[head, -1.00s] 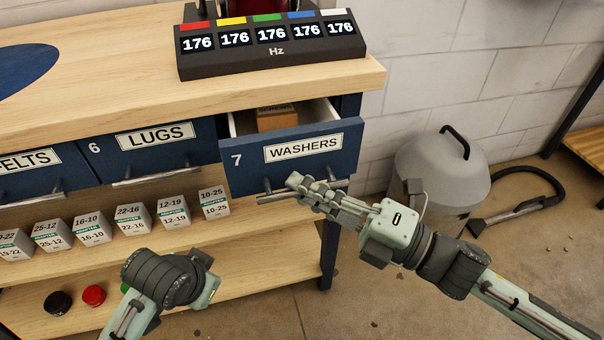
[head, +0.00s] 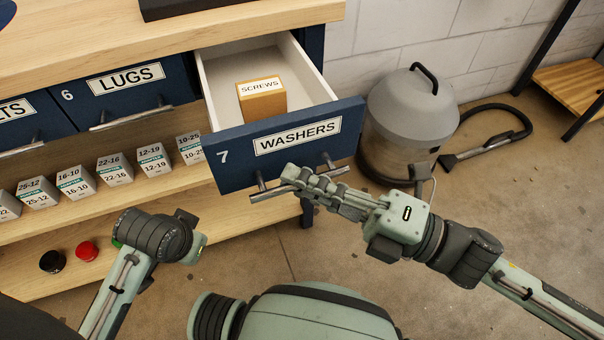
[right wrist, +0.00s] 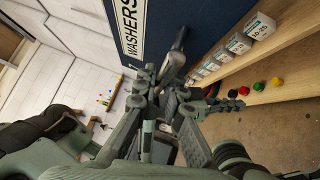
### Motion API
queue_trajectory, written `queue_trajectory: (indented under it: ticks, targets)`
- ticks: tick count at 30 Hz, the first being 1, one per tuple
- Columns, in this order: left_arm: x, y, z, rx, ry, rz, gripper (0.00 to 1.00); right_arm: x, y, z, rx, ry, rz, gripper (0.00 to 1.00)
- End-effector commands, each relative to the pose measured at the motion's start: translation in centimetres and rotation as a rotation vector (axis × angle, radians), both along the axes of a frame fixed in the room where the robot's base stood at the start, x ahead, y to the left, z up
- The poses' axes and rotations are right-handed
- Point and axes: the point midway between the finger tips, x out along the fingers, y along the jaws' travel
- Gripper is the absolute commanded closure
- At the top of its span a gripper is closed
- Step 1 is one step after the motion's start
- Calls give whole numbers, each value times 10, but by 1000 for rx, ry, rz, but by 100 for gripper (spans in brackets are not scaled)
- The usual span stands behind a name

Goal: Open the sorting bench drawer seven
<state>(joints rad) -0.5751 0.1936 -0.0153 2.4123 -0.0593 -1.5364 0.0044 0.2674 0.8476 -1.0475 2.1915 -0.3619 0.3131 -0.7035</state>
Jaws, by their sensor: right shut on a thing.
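Drawer seven (head: 229,170) is blue, labelled WASHERS, and stands well out from the bench at the right end. Its white inside shows, with a box marked SCREWS (head: 265,102) in it. My right gripper (head: 296,182) is shut on the drawer's bar handle (head: 329,171), in front of the panel. The right wrist view also shows the drawer front (right wrist: 190,20) and my right gripper (right wrist: 165,88) at the handle. My left arm is at the lower left in the head view; its fingers are not clearly visible.
Closed drawer six, LUGS (head: 125,82), is to the left. Several small labelled boxes (head: 115,170) stand on the shelf below. A grey vacuum (head: 410,115) stands on the floor right of the drawer. The floor in front is clear.

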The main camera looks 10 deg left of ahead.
Motion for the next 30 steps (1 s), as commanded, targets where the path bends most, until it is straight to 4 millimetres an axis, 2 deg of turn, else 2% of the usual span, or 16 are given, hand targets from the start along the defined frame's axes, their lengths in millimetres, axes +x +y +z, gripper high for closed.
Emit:
queue_trajectory:
  ticks: [4, 5, 10, 24, 27, 30]
  targets:
    - [0, 0, -1, 0, 1, 0, 100, 0, 0, 0, 0, 0, 0, 100]
    - [0, 0, -1, 0, 1, 0, 100, 0, 0, 0, 0, 0, 0, 90]
    - [0, 0, -1, 0, 1, 0, 100, 0, 0, 0, 0, 0, -1, 69]
    - [2, 0, 0, -1, -1, 3, 100, 0, -1, 0, 0, 0, -1, 69]
    - [1, 0, 0, -1, -1, 3, 100, -1, -8, -2, 0, 2, -1, 69]
    - [1, 0, 0, -1, -1, 2, 100, -4, -23, -5, -4, 4, -2, 69]
